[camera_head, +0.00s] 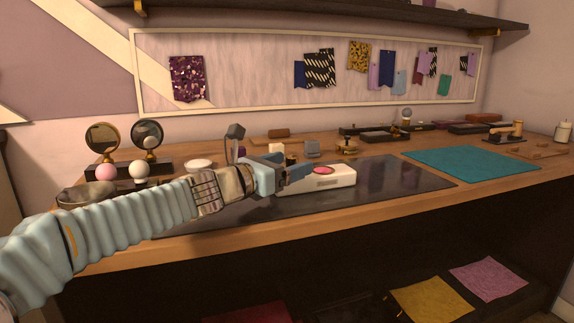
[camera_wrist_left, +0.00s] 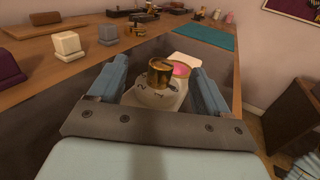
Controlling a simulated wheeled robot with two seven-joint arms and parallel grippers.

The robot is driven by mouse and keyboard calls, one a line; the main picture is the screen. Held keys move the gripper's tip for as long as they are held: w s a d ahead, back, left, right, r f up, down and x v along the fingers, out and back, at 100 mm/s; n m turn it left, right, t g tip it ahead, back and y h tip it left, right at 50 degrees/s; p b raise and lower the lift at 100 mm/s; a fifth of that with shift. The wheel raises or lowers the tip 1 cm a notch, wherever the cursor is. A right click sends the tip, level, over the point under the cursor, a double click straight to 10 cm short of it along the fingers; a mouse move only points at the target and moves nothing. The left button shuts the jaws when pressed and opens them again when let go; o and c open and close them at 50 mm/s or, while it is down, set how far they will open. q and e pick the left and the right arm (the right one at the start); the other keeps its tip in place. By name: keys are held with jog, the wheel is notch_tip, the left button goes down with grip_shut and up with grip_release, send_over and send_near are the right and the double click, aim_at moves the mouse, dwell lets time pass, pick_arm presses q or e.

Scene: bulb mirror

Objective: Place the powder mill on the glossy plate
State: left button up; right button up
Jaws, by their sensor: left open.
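The powder mill seems to be the white block (camera_head: 343,179) with a pink disc on top, lying on the dark shiny plate (camera_head: 400,175). In the left wrist view a gold and black cylinder (camera_wrist_left: 160,74) stands at its near end, in front of the pink disc (camera_wrist_left: 181,69). My left gripper (camera_head: 300,176) is open at the block's left end. In the wrist view its two blue fingers stand on either side of the cylinder, with visible gaps. Part of the block is hidden behind the gripper. My right gripper is not in view.
A teal mat (camera_head: 470,163) lies to the right. A white dish (camera_head: 198,164), two round mirrors (camera_head: 103,137) and a pink ball (camera_head: 106,172) are at the left. A white cube (camera_head: 276,149) and a grey cube (camera_head: 312,148) stand behind. The plate's right part is clear.

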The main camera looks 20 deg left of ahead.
pick_arm(q)
jog(key=v, duration=1.1)
jog(key=shift+s+r, duration=0.1)
jog(key=shift+s, duration=0.05)
jog(key=shift+s+a, duration=0.2)
jog(key=shift+s, duration=0.05)
